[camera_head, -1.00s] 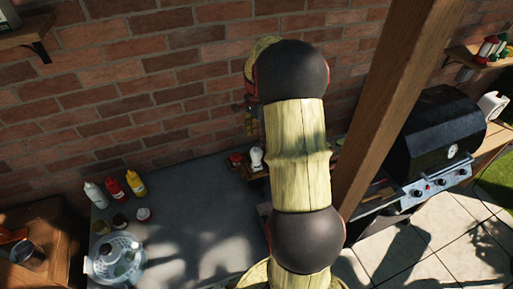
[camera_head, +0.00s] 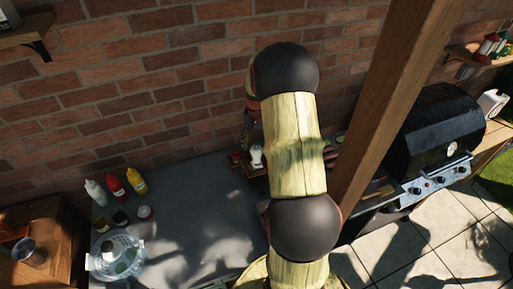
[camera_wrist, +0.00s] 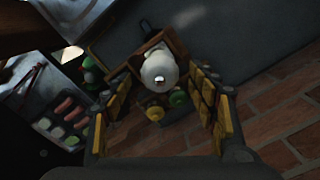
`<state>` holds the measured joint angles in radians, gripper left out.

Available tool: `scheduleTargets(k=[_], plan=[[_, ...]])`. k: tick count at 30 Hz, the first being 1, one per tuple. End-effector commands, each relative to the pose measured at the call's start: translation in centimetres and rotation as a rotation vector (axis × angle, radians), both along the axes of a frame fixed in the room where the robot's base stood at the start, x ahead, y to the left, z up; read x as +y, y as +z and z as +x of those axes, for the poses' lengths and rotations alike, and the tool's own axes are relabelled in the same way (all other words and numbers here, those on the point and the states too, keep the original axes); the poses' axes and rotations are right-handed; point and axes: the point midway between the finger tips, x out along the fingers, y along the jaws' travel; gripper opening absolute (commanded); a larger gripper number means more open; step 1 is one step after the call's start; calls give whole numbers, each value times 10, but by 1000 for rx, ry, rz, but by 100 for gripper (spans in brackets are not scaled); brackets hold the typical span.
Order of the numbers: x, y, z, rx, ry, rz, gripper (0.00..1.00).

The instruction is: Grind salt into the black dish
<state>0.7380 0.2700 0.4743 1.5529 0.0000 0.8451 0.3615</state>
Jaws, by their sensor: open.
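A white, round-topped object (camera_head: 257,157), perhaps the salt grinder, stands in a small wooden holder on the grey table, close to the brick wall. The wrist view also shows this white top (camera_wrist: 160,72), lying ahead of my gripper and between the lines of its two fingers. My gripper (camera_wrist: 158,112) is open, with its yellow-padded fingers spread and nothing visibly held. In the head view my gripper is mostly hidden behind my arm. I cannot make out the black dish for certain; a small dark-topped container (camera_head: 121,218) stands on the left of the table.
White, red and yellow squeeze bottles (camera_head: 115,187) stand at the table's left back. A clear domed bowl (camera_head: 118,255) sits at the front left. A wooden post (camera_head: 400,100) and a black grill (camera_head: 433,130) are to the right. The table's middle (camera_head: 195,210) is clear.

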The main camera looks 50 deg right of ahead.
Motion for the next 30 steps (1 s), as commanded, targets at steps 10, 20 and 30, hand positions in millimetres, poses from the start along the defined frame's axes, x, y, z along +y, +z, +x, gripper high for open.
scheduleTargets(k=[10,20,30], plan=[[0,-23,0,0,-1,0,58],[0,-23,0,0,-1,-1,50],[0,-23,0,0,-1,-1,31]])
